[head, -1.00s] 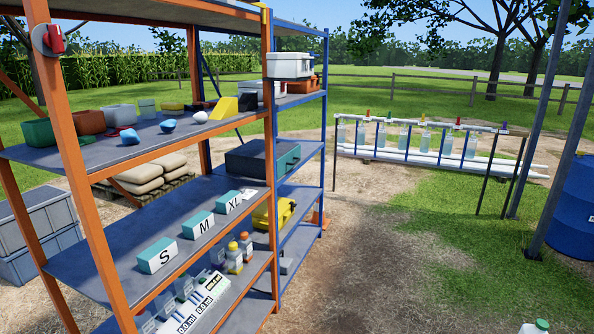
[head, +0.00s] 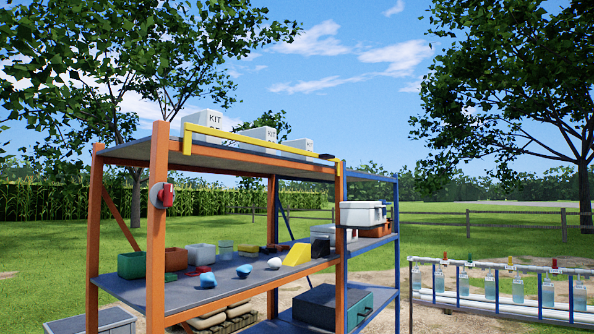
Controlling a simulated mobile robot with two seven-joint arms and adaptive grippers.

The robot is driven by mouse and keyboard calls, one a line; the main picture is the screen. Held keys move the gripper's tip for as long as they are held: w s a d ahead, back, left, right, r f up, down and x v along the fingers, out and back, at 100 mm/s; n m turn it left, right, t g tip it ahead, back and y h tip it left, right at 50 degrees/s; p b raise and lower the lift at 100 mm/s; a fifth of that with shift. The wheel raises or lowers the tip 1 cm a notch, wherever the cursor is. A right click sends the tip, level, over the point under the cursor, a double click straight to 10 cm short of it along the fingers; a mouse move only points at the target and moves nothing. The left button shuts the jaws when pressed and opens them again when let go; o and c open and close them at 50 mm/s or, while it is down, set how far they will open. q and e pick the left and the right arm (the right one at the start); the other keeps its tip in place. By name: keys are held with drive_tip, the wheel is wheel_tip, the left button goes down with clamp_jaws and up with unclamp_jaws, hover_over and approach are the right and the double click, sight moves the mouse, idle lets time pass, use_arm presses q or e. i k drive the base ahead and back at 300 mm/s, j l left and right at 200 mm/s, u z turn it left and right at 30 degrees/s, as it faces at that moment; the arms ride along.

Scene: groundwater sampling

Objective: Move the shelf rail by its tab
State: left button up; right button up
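The yellow shelf rail (head: 250,141) runs along the front edge of the orange shelving unit's top shelf (head: 135,152). It stands in front of several white boxes, some marked KIT. A small dark piece, which looks like the tab (head: 326,156), sits at the rail's right end near the orange corner post. At its left end the rail has a short yellow upright part. Neither of my grippers is in view.
A red knob on a grey disc (head: 163,195) sticks out from the front orange post. The middle shelf (head: 225,287) holds bins and small items. A blue shelving unit (head: 397,250) adjoins at right, and a bottle rack (head: 500,300) stands farther right.

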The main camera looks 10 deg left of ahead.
sight(188, 128)
drive_tip(key=i+l, duration=0.3)
drive_tip(key=i, duration=0.2)
drive_tip(key=i+l, duration=0.35)
drive_tip(key=i, duration=0.15)
